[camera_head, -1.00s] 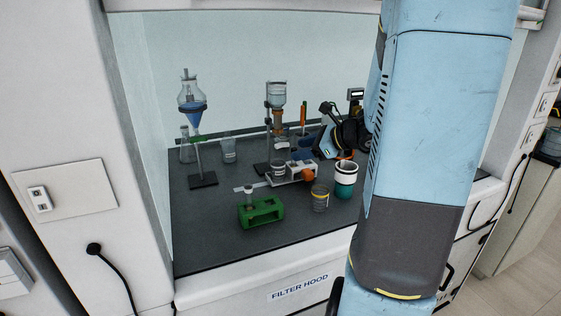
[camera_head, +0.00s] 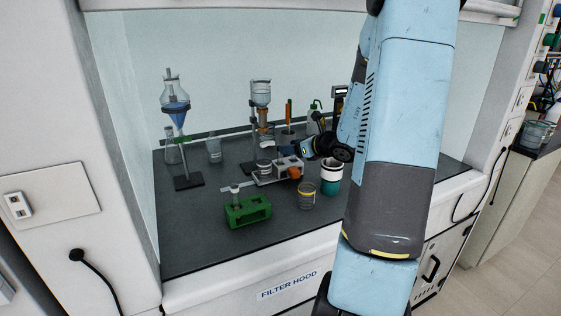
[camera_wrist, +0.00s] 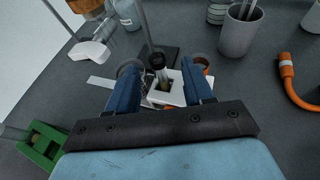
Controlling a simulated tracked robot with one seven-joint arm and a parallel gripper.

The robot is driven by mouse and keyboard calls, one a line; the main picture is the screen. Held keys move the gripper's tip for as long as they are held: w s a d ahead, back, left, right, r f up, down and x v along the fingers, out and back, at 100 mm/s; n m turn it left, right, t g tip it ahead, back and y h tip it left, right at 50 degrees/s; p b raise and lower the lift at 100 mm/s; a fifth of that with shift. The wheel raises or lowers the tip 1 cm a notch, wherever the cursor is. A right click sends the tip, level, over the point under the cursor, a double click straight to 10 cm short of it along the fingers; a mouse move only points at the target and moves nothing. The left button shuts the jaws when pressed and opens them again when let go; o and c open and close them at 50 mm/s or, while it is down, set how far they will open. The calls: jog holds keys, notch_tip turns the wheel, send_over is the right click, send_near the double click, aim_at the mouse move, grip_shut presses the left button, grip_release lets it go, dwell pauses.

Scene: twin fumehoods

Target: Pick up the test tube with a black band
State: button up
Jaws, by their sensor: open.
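A test tube (camera_wrist: 159,66) with a dark band near its top stands in a white rack (camera_wrist: 168,99) in the wrist view. My gripper (camera_wrist: 161,80) is open, with one blue finger on each side of the tube. Gaps show between the tube and both fingers, and nothing is held. The tube cannot be made out clearly there.
A green rack (camera_head: 247,212) with a tube stands at front left. A glass beaker (camera_head: 307,197) and a white-and-green cup (camera_head: 331,177) stand in front of my arm. A stand with a glass funnel (camera_head: 175,100) is at back left. The front left counter is clear.

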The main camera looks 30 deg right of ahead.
aim_at(280, 160)
jog(key=shift+x, duration=2.75)
jog(key=shift+a+r, duration=0.1)
jog(key=shift+a, duration=0.1)
grip_shut()
